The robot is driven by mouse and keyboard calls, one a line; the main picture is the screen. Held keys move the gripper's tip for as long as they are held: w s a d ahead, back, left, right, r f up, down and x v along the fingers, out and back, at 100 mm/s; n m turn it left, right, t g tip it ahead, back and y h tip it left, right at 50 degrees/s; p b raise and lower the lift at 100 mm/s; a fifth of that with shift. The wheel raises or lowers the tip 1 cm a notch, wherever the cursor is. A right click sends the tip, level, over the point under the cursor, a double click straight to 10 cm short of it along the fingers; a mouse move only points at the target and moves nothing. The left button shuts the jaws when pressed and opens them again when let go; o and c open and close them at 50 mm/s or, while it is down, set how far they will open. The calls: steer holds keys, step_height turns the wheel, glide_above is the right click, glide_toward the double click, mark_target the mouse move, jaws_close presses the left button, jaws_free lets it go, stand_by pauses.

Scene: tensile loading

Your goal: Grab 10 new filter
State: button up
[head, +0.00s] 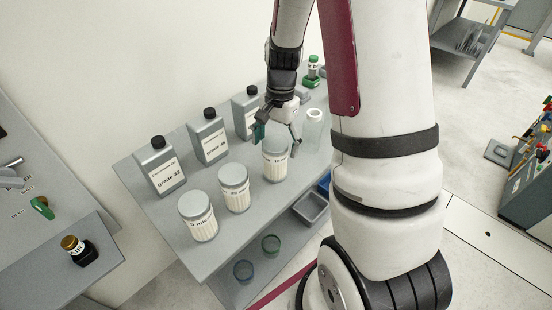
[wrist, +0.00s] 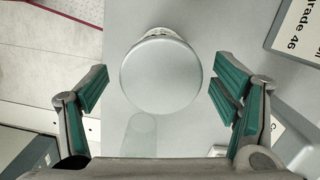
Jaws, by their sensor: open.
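A clear jar with a grey lid and white filters (head: 275,166) stands upright on the grey table (head: 170,221); its label appears to read 10, though small. My gripper (head: 277,139) is open above it, one finger on each side of the lid. In the wrist view the round lid (wrist: 160,76) lies between the open fingers of my gripper (wrist: 160,82), with gaps on both sides. Two similar jars stand to its left in the head view, a middle one (head: 235,190) and a front one (head: 198,217).
Grey bottles (head: 159,167) stand in a row behind the jars, one labelled grade 46. An empty clear jar (head: 313,130) stands right of the filter jar.

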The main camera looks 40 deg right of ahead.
steer(key=shift+a+f, duration=0.1)
steer(key=shift+f, duration=0.65)
steer(key=c, duration=1.4)
steer(key=shift+c, duration=0.2)
steer(key=shift+r, duration=0.1)
